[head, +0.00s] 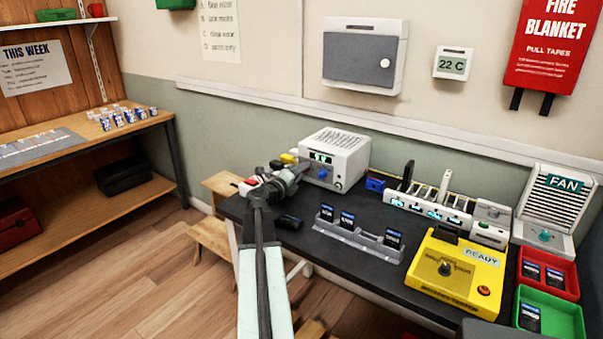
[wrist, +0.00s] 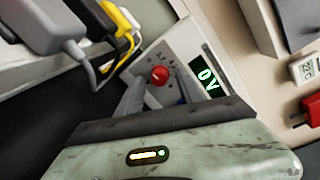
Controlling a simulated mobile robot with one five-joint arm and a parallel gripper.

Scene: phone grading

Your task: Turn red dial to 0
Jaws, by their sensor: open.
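The red dial (wrist: 160,75) is on the front panel of a white bench power unit (head: 343,148); a pale pointer mark shows on it. In the wrist view the unit's green display (wrist: 207,77) seems to read "0V", tilted. My gripper (wrist: 160,88) is open, with one finger to either side below the dial; it appears apart from the dial, though contact is hard to judge. In the head view my gripper (head: 303,168) is at the left of the unit's front and hides the red dial. A blue knob (head: 323,174) shows beside it.
On the dark bench (head: 345,270) are a grey phone rack (head: 358,240), a yellow READY box (head: 460,270), a white charging strip (head: 430,208) and a fan (head: 548,208). Red (head: 570,293) and green (head: 577,325) bins are at the right.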

